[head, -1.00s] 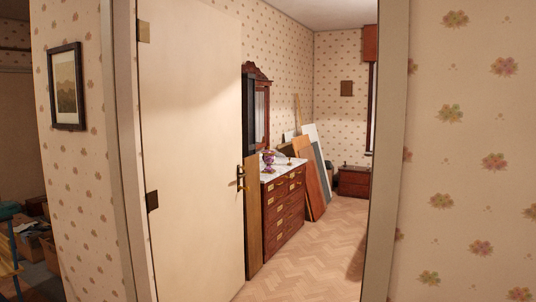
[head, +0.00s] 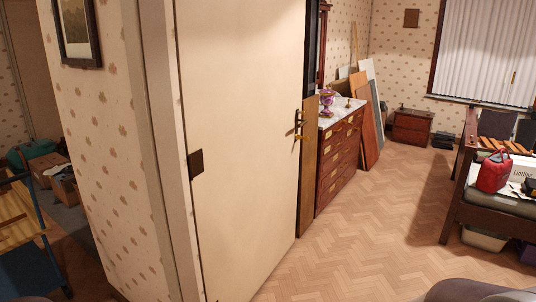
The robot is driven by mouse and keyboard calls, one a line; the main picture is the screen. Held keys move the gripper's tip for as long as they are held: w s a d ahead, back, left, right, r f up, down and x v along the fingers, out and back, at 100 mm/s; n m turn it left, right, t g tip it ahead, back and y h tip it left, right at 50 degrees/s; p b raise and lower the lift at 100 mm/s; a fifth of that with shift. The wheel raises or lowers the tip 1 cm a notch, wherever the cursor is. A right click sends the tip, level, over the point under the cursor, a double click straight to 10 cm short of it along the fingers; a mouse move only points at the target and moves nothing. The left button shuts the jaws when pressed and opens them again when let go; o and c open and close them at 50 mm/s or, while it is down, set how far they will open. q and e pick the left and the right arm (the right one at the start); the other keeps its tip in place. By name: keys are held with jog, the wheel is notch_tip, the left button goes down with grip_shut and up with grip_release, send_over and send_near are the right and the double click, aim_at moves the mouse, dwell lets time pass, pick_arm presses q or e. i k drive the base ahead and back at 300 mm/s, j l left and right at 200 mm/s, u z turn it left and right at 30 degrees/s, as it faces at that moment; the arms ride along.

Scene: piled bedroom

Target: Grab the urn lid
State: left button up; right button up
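A purple urn (head: 327,101) with gold-coloured parts stands on the white top of a wooden dresser (head: 336,165), beyond the open door. It is small in the head view, and I cannot make out its lid separately. A small gold-coloured item (head: 348,103) sits to its right on the same top. Neither of my grippers is in view.
The open cream door (head: 240,150) stands close on the left, partly covering the dresser's side. A bed frame (head: 458,185) with a red canister (head: 494,171) is at right. The parquet floor (head: 350,235) between is clear.

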aim_at(325, 92)
jog(key=i+l+z, duration=0.3)
jog(key=i, duration=0.5)
jog(key=i+l+z, duration=0.25)
jog(key=i, duration=0.6)
jog(key=i+j+z, duration=0.15)
jog(key=i+z, duration=0.15)
jog(key=i, duration=0.55)
jog(key=i+j+z, duration=0.3)
jog(key=i, duration=0.55)
